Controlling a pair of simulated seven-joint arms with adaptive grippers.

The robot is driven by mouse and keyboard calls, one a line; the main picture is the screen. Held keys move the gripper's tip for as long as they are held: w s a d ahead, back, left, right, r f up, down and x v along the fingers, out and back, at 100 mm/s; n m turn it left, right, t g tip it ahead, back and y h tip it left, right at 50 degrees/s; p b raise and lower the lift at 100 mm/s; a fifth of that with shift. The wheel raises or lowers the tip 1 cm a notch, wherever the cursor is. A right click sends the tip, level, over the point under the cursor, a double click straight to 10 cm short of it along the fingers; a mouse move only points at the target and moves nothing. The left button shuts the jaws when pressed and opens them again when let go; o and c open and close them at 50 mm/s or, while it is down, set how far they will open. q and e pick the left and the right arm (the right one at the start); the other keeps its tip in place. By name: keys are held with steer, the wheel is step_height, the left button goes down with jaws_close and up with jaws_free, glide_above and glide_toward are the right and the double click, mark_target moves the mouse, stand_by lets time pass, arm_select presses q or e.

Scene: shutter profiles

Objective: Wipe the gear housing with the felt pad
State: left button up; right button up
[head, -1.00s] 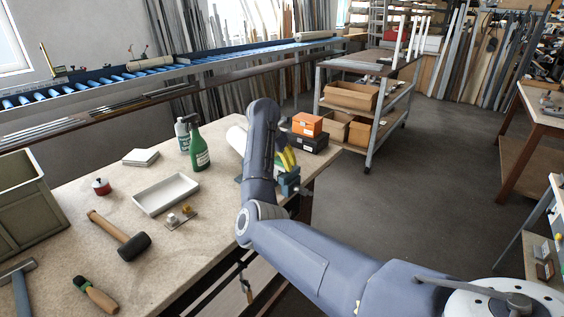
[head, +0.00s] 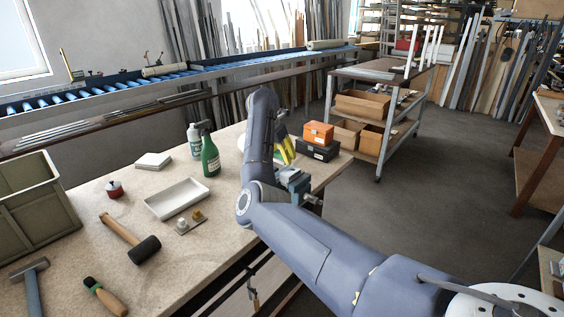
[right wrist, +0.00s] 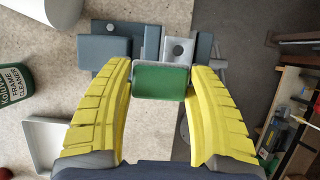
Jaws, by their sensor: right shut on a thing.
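My right gripper (right wrist: 160,85) has yellow fingers shut on a green block with a pale rim, which looks like the felt pad (right wrist: 160,80). In the head view the right gripper (head: 284,150) is just above and behind a blue-grey vise (head: 298,186), partly hidden by my arm. In the right wrist view the vise (right wrist: 104,47) lies beyond the pad. A light grey metal part with a round hole, perhaps the gear housing (right wrist: 178,49), shows at the vise, partly hidden by the pad. I cannot tell whether the pad touches it. My left gripper is not in view.
Orange (head: 318,132) and black boxes (head: 318,150) stand beyond the vise. The floor at right is open.

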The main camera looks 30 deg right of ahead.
steer(key=shift+r, duration=1.9)
